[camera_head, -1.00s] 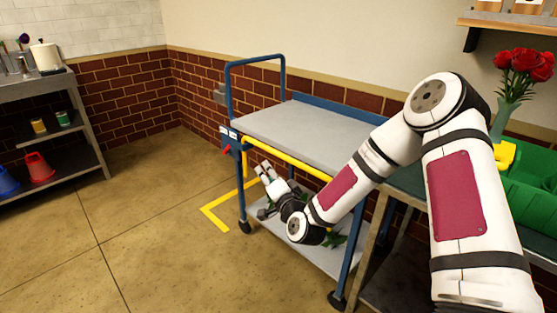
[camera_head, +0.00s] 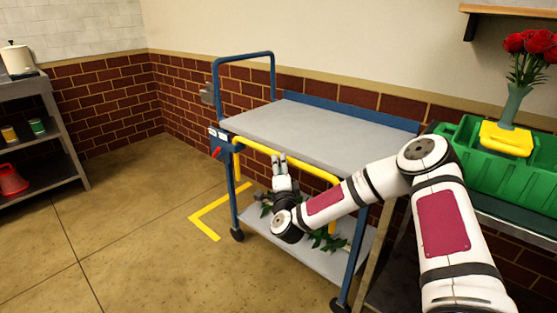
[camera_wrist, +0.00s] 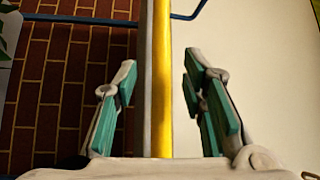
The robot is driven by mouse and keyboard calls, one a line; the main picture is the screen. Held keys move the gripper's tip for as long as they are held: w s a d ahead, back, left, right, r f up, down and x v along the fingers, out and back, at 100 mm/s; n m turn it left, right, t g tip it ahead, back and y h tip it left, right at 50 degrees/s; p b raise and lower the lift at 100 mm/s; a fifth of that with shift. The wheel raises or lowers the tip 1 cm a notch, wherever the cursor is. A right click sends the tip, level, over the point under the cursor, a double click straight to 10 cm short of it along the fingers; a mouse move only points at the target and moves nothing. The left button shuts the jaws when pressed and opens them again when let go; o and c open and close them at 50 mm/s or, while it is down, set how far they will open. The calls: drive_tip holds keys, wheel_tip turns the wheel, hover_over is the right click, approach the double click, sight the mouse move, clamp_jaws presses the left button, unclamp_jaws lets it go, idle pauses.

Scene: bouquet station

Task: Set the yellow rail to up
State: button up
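The yellow rail (camera_head: 290,159) runs along the front side of the blue and grey cart (camera_head: 310,126), just below its top deck. Its far end bends down, and a yellow part also shows below its near left end. My gripper (camera_head: 279,160) is in front of the cart with its fingers pointing up at the rail, close to it. In the wrist view the rail (camera_wrist: 162,60) runs lengthwise between my two spread fingers (camera_wrist: 160,78), with a gap on each side. The gripper is open. I cannot tell how deep the rail sits between the fingers.
A red part (camera_head: 216,153) and white labels are on the cart's left post. Green leaves (camera_head: 322,239) lie on the lower shelf (camera_head: 315,258). A green crate (camera_head: 520,175) and a vase of red roses (camera_head: 513,108) stand at right. The floor at left is clear.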

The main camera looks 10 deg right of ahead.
sight(279, 158)
drive_tip(key=shift+b+x, duration=0.55)
drive_tip(key=shift+x, duration=2.25)
drive_tip(key=shift+c, duration=0.3)
clamp_jaws()
